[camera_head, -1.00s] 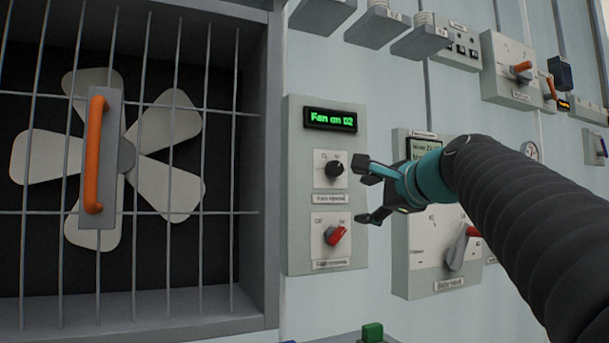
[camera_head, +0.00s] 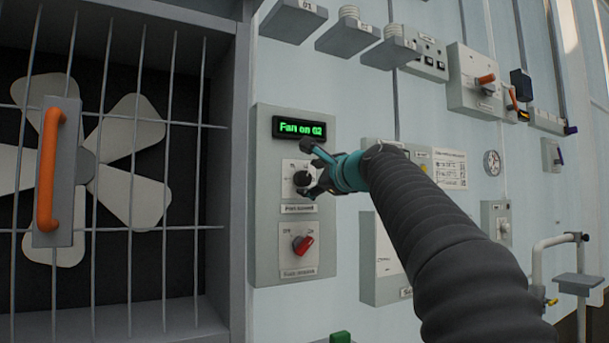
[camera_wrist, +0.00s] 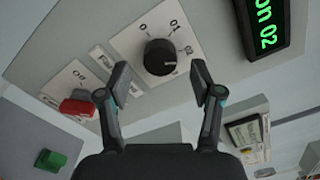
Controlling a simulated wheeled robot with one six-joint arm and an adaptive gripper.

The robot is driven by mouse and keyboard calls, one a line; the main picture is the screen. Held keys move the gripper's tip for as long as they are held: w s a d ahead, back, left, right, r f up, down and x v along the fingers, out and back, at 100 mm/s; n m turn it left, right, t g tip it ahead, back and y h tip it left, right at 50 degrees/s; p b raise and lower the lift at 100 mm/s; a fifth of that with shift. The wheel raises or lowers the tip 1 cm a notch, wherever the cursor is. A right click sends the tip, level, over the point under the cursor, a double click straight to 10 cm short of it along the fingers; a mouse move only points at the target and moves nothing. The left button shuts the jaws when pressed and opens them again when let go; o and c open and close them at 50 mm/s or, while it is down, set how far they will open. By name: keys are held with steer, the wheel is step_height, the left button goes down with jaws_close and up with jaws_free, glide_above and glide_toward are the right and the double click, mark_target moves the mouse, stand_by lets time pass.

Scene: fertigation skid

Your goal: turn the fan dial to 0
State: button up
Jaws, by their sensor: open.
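The fan panel (camera_head: 262,215) carries a green-lit display (camera_head: 299,129) reading "Fan on 02". Below the display is a black round dial (camera_head: 301,180) on a white plate, labelled as fan speed. My gripper (camera_head: 306,168) is open in front of this dial and partly covers it in the head view. In the wrist view the black dial (camera_wrist: 160,57) lies just beyond and between the two open fingertips of my gripper (camera_wrist: 159,84). No contact with it is visible.
The barred fan housing (camera_head: 226,180) with an orange handle (camera_head: 48,170) stands at left. Another grey panel (camera_head: 384,255) is right of the fan panel, partly behind my arm. A green block (camera_head: 341,338) is at the bottom edge. Boxes (camera_head: 294,18) jut out above.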

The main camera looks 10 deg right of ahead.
mark_target(306, 179)
steer(key=shift+p+x, duration=0.3)
steer(key=shift+x, duration=1.3)
steer(key=c, duration=1.1)
steer(key=shift+c, duration=0.2)
